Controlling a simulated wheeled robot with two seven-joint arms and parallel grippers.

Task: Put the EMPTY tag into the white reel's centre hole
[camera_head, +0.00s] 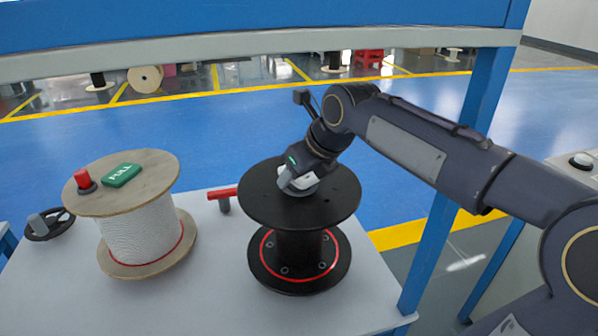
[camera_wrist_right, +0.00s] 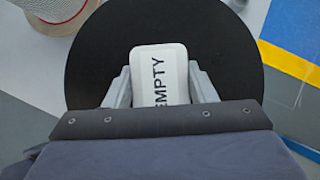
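The white reel (camera_head: 140,228) stands upright at the left of the table in the head view, with wooden flanges and white winding. A green FULL tag (camera_head: 122,175) lies near the middle of its top flange; I cannot make out the centre hole. The white EMPTY tag (camera_wrist_right: 160,78) is between my right gripper's fingers (camera_wrist_right: 160,85), which appear to touch both its sides. In the head view my right gripper (camera_head: 297,183) is at the middle of the black reel's top (camera_head: 340,192). I cannot tell if the tag touches the reel. My left gripper is not in view.
A red-topped knob (camera_head: 84,181) stands on the white reel's top flange. A red-handled tool (camera_head: 223,196) lies between the reels, and a dark wheel-like part (camera_head: 48,224) is at the far left. Blue frame posts (camera_head: 450,190) and a top beam surround the table. The table's front is clear.

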